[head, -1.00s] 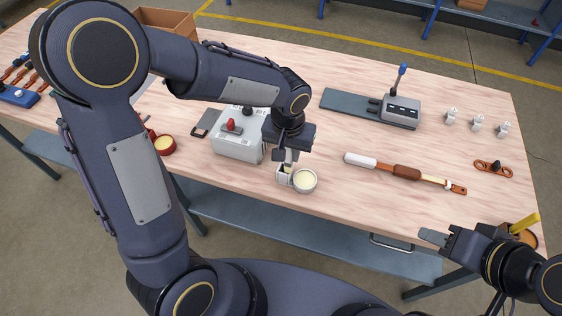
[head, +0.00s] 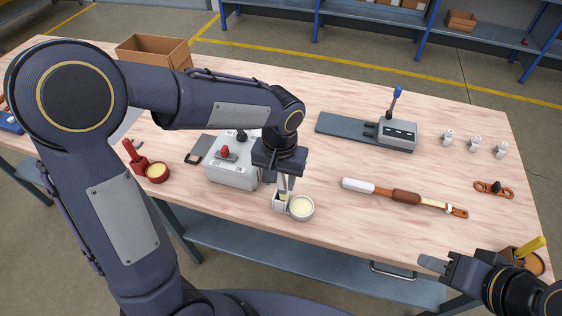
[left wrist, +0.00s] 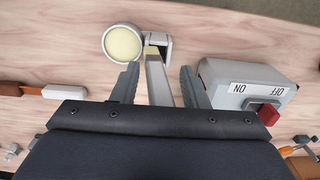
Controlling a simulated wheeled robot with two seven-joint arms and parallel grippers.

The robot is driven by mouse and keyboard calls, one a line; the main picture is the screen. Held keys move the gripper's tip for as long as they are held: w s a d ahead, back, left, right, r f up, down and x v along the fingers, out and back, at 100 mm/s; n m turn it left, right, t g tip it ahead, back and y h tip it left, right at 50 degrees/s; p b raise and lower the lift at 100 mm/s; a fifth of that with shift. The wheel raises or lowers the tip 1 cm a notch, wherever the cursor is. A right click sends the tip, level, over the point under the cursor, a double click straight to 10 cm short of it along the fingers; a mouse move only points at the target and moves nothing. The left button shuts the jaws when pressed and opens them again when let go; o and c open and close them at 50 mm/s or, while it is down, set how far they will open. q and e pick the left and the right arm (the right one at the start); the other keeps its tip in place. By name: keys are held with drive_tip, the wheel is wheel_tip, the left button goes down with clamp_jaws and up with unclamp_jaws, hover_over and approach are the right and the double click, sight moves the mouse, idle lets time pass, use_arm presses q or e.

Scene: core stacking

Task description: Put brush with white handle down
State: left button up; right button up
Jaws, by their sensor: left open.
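The brush with the white handle (left wrist: 157,84) stands in a small white holder (head: 280,203), its pale bristle end (left wrist: 152,50) down inside. The holder is attached to or touching a round white cup (head: 301,208) with cream-coloured contents, near the table's front edge. My left gripper (left wrist: 158,83) is open, with one finger on each side of the handle and gaps between. In the head view the left gripper (head: 285,183) is above the holder and hides much of the brush. My right gripper (head: 433,263) is at the lower right, away from the brush; its finger gap is unclear.
A grey switch box (head: 232,173) with a red switch stands close left of the holder. A red cup (head: 157,172) is further left. A brown-and-white brush-like tool (head: 400,196) lies to the right. The table (head: 350,240) is bare in front of that tool.

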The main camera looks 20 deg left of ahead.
use_arm(q)
wheel_tip(320, 180, up, 6)
drive_tip(key=shift+w+d+r, duration=0.1)
drive_tip(key=shift+d+r, duration=0.05)
drive_tip(key=shift+r, duration=0.6)
drive_tip(key=s+a+n+t+h, duration=0.1)
drive_tip(key=s+a+t+h, duration=0.1)
drive_tip(key=s, duration=0.6)
drive_tip(key=s+a+n+t+h, duration=0.1)
drive_tip(key=s+a+t, duration=0.2)
drive_tip(key=s+a, duration=0.4)
drive_tip(key=shift+s+r+t+h, duration=0.25)
drive_tip(key=shift+s+t+h, duration=0.15)
drive_tip(key=shift+s, duration=0.15)
drive_tip(key=shift+a, duration=0.15)
